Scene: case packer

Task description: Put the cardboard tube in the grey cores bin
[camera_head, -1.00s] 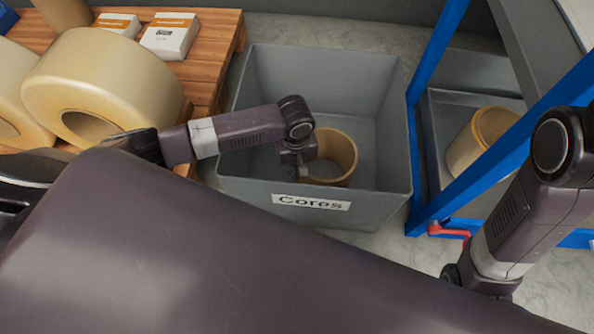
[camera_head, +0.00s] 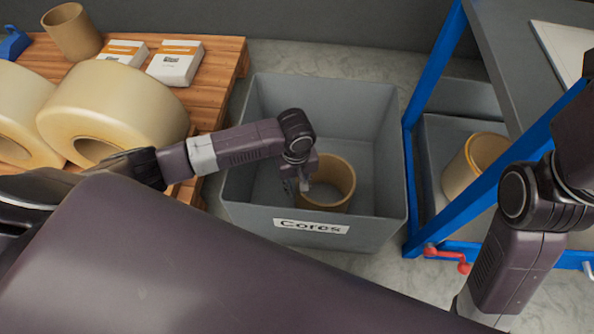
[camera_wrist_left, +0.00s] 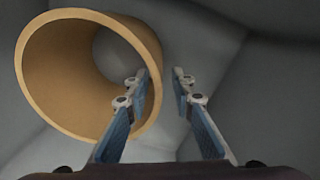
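A tan cardboard tube (camera_head: 341,178) stands inside the grey cores bin (camera_head: 385,215), which has a "Cores" label on its front. My left gripper (camera_head: 303,187) is down in the bin at the tube's left side. In the left wrist view, the gripper (camera_wrist_left: 160,82) is open, with a clear gap between its blue fingers. There the tube (camera_wrist_left: 62,75) lies to the left, and the left finger overlaps its rim; I cannot tell whether they touch. My right arm shows at the right, but its gripper is out of view.
A wooden pallet (camera_head: 222,75) at left carries large tape rolls (camera_head: 120,105), white boxes (camera_head: 176,63) and another brown tube (camera_head: 72,32). A blue-framed stand (camera_head: 433,75) is at right, with another tan tube (camera_head: 462,172) in a grey container.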

